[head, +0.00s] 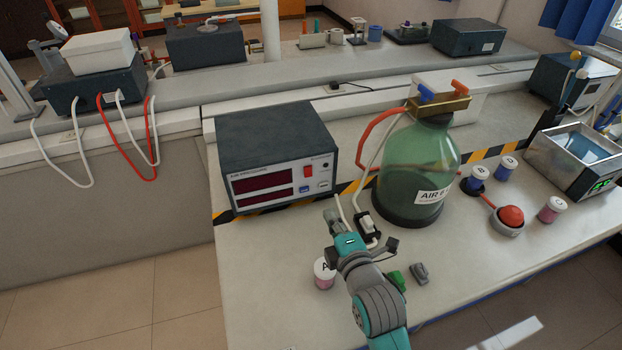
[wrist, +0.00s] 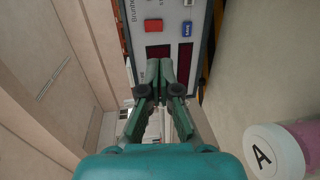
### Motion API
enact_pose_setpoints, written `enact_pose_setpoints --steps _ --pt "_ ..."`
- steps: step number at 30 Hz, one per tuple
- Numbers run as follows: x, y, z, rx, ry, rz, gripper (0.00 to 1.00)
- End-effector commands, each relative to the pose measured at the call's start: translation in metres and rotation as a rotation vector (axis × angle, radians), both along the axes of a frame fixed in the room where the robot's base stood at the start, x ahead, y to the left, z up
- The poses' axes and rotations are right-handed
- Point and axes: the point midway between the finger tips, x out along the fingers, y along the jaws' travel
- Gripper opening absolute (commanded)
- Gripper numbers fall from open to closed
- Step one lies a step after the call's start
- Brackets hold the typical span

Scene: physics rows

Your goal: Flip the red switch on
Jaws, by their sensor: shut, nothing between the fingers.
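The red switch (head: 308,171) is on the front panel of a dark instrument box (head: 275,142), right of its two dark red displays. In the wrist view the red switch (wrist: 153,26) is at the top, just beyond my fingertips. A blue switch (wrist: 186,29) is beside it. My gripper (head: 332,214) is in front of the box's right part, lower than the switch in the head view. In the wrist view my gripper (wrist: 159,64) is shut and empty, its tips over the displays. Whether the tips touch the panel cannot be told, nor can the switch's position.
A green glass bottle (head: 420,165) with hoses stands right of the box. A small jar marked A (head: 324,270) stands near my gripper; this jar (wrist: 274,152) is also in the wrist view. Small green and grey pieces lie nearby. The front left bench top (head: 255,290) is clear.

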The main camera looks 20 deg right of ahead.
Motion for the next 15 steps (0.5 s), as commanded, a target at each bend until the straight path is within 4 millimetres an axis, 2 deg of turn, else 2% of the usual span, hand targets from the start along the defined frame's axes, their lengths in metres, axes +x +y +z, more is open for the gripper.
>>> enact_pose_setpoints --steps 8,15 --pt "0.009 0.0 -0.001 0.001 -0.001 0.0 0.0" --pt "0.047 0.0 -0.005 0.001 -0.001 0.0 0.0"
